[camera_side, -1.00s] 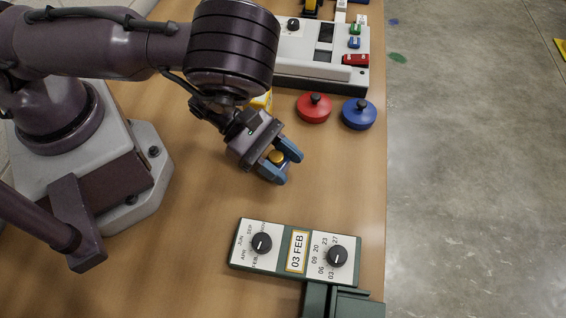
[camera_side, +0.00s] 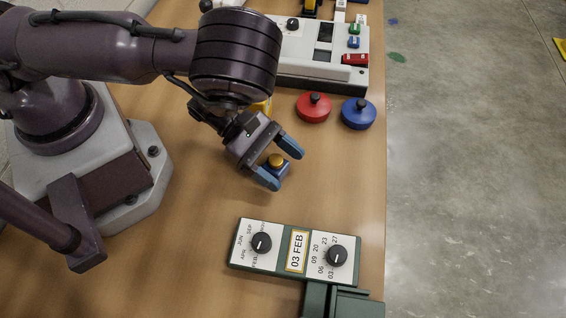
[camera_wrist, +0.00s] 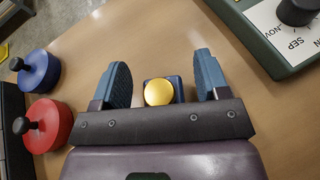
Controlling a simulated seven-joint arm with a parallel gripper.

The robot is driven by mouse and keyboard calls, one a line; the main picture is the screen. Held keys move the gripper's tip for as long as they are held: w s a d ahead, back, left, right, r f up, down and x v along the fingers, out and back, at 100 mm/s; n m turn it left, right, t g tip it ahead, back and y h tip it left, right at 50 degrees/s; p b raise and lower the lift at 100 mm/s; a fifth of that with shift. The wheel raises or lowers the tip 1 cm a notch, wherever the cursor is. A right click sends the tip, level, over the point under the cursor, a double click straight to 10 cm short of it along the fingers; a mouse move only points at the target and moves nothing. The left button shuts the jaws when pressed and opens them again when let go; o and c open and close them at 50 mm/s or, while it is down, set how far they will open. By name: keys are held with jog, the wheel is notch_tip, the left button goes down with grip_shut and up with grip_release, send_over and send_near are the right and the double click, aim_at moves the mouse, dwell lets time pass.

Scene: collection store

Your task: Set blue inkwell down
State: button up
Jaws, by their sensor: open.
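The blue inkwell (camera_side: 276,168) has a dark blue body and a round yellow-gold cap. It stands upright on the wooden table between the fingers of my gripper (camera_side: 279,160). The wrist view shows the inkwell (camera_wrist: 160,91) from above, with a gap on both sides between it and the blue fingers of my gripper (camera_wrist: 162,82). My gripper is open around it and not clamped on it. The lower part of the inkwell is partly hidden by a finger in the side view.
A green date stamp panel (camera_side: 297,277) with two black dials lies in front. A red lidded pot (camera_side: 313,108) and a blue lidded pot (camera_side: 358,114) stand behind to the right, beside a white device (camera_side: 290,72). The table's right edge is near these.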

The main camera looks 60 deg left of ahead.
jog(key=v, duration=0.5)
jog(key=shift+w+d+r, duration=0.1)
jog(key=shift+d+r, duration=0.1)
jog(key=shift+r, duration=0.2)
notch_tip(320, 180, up, 6)
jog(key=w+a+r+n+t+y, duration=0.2)
jog(key=w+a+r+n+y, duration=0.35)
jog(key=n, duration=0.85)
jog(key=w+a+r+n+t+y, duration=0.35)
jog(key=w+r+n+y, duration=0.2)
jog(key=n, duration=0.75)
jog(key=s+a+r+n+g, duration=0.2)
jog(key=s+r+n, duration=0.5)
jog(key=n, duration=0.4)
jog(key=s+a+r+n+g+y, duration=0.1)
jog(key=s+a+r+n+g, duration=0.2)
jog(key=s+r+n, duration=0.4)
jog(key=s+n, duration=0.3)
jog(key=n, duration=0.2)
jog(key=shift+y, duration=0.3)
